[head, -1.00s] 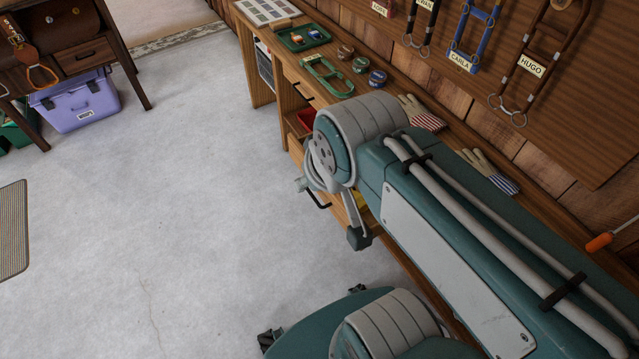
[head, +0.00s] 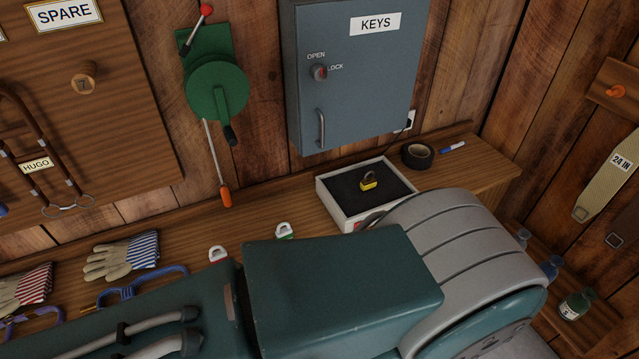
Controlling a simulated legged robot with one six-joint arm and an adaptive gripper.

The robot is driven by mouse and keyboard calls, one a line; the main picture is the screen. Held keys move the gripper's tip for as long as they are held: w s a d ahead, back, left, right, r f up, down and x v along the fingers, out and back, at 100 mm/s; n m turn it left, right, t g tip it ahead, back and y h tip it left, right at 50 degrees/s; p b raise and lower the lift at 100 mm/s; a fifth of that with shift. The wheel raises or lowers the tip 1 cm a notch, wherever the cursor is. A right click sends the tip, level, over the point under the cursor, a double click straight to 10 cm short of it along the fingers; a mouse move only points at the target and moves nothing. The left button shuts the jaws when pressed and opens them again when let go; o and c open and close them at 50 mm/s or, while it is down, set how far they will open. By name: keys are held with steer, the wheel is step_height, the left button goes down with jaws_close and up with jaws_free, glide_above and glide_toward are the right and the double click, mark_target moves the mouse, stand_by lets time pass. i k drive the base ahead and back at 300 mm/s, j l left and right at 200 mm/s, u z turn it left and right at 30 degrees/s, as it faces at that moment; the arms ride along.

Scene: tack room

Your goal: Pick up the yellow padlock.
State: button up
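The yellow padlock (head: 369,181) sits on the dark lining of a white-walled open box (head: 334,205). The box stands on the wooden bench against the wall, below the grey key cabinet. The padlock's dark shackle points up. My arm crosses the lower part of the head view, in front of the bench and close to the box's front edge. My gripper is out of the picture, so its state does not show.
The grey KEYS cabinet (head: 352,75) hangs above the box. Black tape (head: 417,155) and a marker (head: 452,148) lie right of it. Two small white-topped items (head: 284,230) (head: 217,254) stand left. Gloves (head: 121,257) lie further left. Bottles (head: 577,304) stand at right.

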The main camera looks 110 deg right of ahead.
mark_target(370, 182)
steer(key=z, duration=4.3)
steer(key=i+l+u, duration=0.2)
steer(key=l, duration=0.5)
steer(key=l+u, duration=0.2)
steer(key=l, duration=0.5)
steer(key=i, duration=0.45)
